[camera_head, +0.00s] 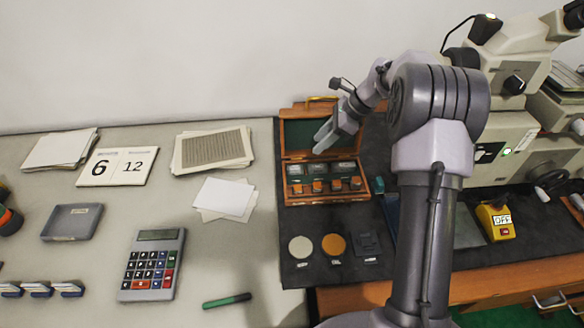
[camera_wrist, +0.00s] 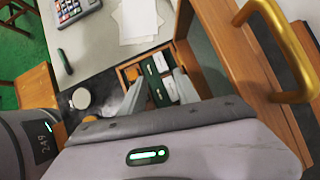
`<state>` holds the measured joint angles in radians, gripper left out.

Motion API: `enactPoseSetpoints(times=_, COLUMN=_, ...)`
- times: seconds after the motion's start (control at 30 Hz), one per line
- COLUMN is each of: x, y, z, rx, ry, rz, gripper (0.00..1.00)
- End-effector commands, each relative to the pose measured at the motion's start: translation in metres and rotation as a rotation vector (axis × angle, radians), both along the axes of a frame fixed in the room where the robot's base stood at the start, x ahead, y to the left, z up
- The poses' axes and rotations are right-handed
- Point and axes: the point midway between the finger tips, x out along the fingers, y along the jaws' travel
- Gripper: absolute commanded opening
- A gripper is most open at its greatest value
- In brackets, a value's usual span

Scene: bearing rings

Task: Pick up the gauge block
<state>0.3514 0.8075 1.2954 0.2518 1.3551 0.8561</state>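A wooden case (camera_head: 326,199) with its green-lined lid raised stands on the dark mat. Inside is a row of white labels (camera_head: 318,170) and several small copper-brown pieces (camera_head: 317,187). I cannot tell which piece, if any, is the gauge block. My gripper (camera_head: 322,141) is above the case, in front of the raised lid. In the wrist view my gripper (camera_wrist: 158,80) has its two grey fingers spread apart over the case (camera_wrist: 128,68), with no object visible between them. The fingers and palm hide part of the case's inside.
A brass handle (camera_wrist: 290,45) tops the lid close to my wrist. In front of the case lie a pale disc (camera_head: 301,247), an orange disc (camera_head: 334,245) and a dark piece (camera_head: 367,246). A microscope (camera_head: 510,110) stands right; a calculator (camera_head: 152,265) lies left.

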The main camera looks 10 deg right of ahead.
Motion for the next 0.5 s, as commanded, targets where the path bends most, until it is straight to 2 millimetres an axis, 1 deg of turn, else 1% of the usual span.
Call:
enactPoseSetpoints(times=0.03, x=0.002, y=0.008, z=-0.02, rx=0.001, ry=0.002, rz=0.002, gripper=0.37)
enactPoseSetpoints(times=0.1, x=0.005, y=0.019, z=-0.037, rx=0.0, ry=0.002, rz=0.003, gripper=0.37)
enactPoseSetpoints(times=0.2, x=0.009, y=0.031, z=-0.055, rx=0.0, ry=0.001, rz=0.002, gripper=0.37)
enactPoseSetpoints(times=0.4, x=0.013, y=0.041, z=-0.07, rx=0.0, ry=-0.001, rz=0.002, gripper=0.37)
enactPoseSetpoints(times=0.47, x=0.014, y=0.044, z=-0.079, rx=0.0, ry=0.0, rz=0.002, gripper=0.37)
enactPoseSetpoints(times=0.5, x=0.015, y=0.046, z=-0.086, rx=-0.001, ry=0.0, rz=0.003, gripper=0.37)
